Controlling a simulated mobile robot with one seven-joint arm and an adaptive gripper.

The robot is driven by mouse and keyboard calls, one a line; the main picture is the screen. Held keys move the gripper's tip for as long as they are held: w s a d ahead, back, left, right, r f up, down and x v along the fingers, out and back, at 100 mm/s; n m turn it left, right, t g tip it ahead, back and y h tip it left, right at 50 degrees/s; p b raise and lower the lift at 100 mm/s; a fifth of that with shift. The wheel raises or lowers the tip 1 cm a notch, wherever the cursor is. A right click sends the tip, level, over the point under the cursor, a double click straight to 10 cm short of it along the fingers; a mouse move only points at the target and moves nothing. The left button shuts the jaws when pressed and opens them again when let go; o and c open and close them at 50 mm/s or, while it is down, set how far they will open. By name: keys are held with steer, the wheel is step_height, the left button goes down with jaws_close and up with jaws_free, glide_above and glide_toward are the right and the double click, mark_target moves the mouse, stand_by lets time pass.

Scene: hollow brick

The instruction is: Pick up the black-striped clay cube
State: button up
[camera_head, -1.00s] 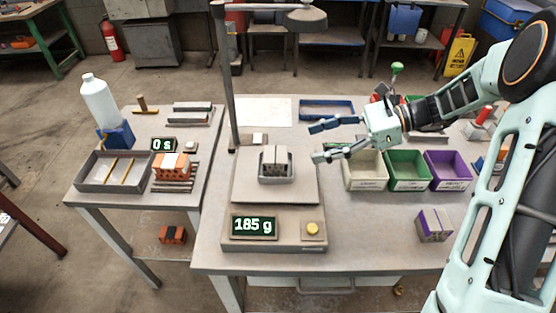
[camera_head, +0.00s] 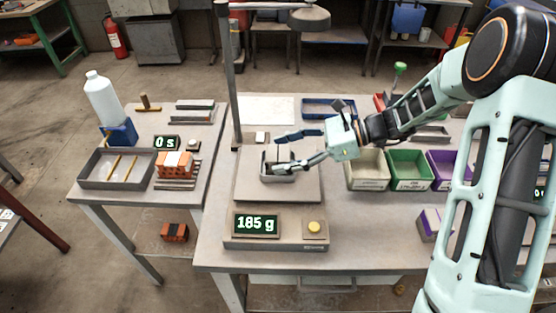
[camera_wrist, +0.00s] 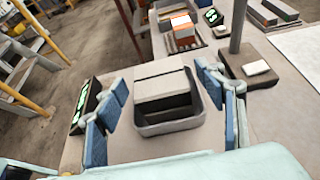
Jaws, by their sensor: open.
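A pale grey block with a dark stripe across its top (camera_wrist: 163,80) sits in a small grey tray (camera_wrist: 170,127) in the wrist view. In the head view the tray (camera_head: 280,179) stands on the scale plate, and the block is largely hidden by my fingers. My gripper (camera_head: 284,154) is open, with its blue fingertips over the tray. In the wrist view my gripper (camera_wrist: 160,78) has one finger on each side of the block and tray, with gaps visible. An orange block with a dark band (camera_head: 174,232) lies on the left table's lower shelf.
The scale display (camera_head: 256,224) reads 185 g. A lamp post (camera_head: 232,95) stands behind the scale. White, green (camera_head: 410,170) and purple bins are to the right. The left table holds an orange brick (camera_head: 175,163), a tray and a white bottle (camera_head: 103,98).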

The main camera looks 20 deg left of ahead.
steer(key=c, duration=1.5)
